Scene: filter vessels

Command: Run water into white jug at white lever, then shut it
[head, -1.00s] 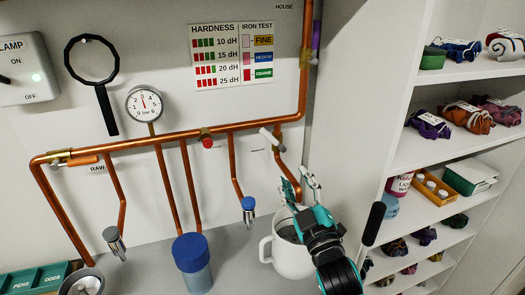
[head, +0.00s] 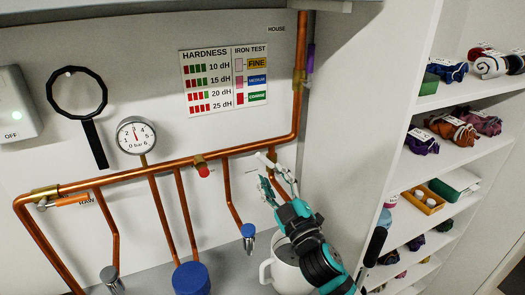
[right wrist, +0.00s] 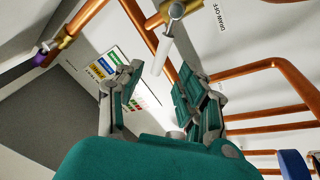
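The white lever (head: 265,161) sits on the copper pipe at the right of the run. In the right wrist view the white lever (right wrist: 162,54) hangs from a brass valve, its free end near the gap between my fingertips. My right gripper (head: 268,180) is open just below the lever. In the right wrist view both fingers of my right gripper (right wrist: 160,72) stand apart with nothing held; contact with the lever cannot be told. The white jug (head: 287,278) stands below, partly hidden by my right arm and cut by the bottom edge. My left gripper is not in view.
A blue-collared spout (head: 249,236) hangs left of the jug. A red-capped fitting (head: 203,171), a pressure gauge (head: 137,135) and a blue-lidded vessel (head: 190,279) are further left.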

